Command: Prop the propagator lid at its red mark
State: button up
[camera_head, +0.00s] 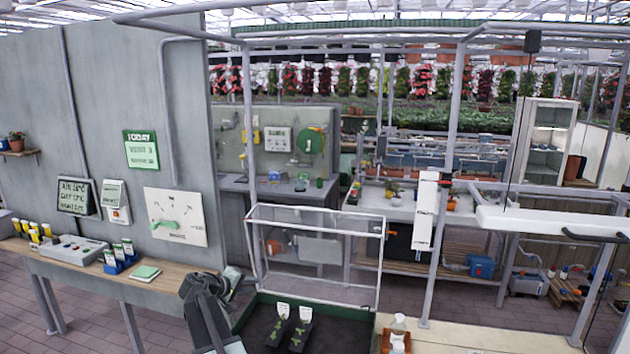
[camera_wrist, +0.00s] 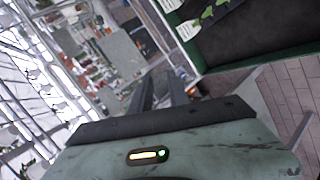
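The propagator lid (camera_head: 318,232) is a clear panel in a pale frame. It stands raised and tilted above the propagator tray (camera_head: 345,314), a green-rimmed box with a dark bed and small labelled seedlings. The tray also shows at the upper right of the wrist view (camera_wrist: 212,67). I cannot make out a red mark on the lid. My gripper (camera_head: 237,278) is at the tray's back left corner, close to the lid's left side; I cannot tell whether they touch. In the wrist view its two dark fingers (camera_wrist: 164,88) are apart, with nothing visible between them.
A wooden bench (camera_head: 120,277) with a grey control box and seed packets stands at the left by a grey wall. A pale worktop (camera_head: 460,338) with a small bottle (camera_head: 398,325) lies right of the tray. A white box (camera_head: 425,211) hangs on a post behind.

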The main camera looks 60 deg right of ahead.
aim_at(316, 210)
jog(key=s+d+r+n+g+h+p, duration=0.1)
jog(key=s+d+r+h+p, duration=0.15)
jog(key=d+r, duration=0.75)
jog(key=s+d+r+n+g+h+p, duration=0.1)
jog(key=s+d+r+h+p, duration=0.2)
jog(key=d+r, duration=0.75)
jog(key=d, duration=0.3)
jog(key=s+d+f+b, duration=0.1)
jog(key=d, duration=0.2)
jog(key=s+d+f, duration=0.1)
jog(key=d, duration=0.2)
jog(key=shift+f+b, duration=0.2)
jog(key=shift+b, duration=0.1)
jog(key=shift+a, duration=0.1)
grip_shut()
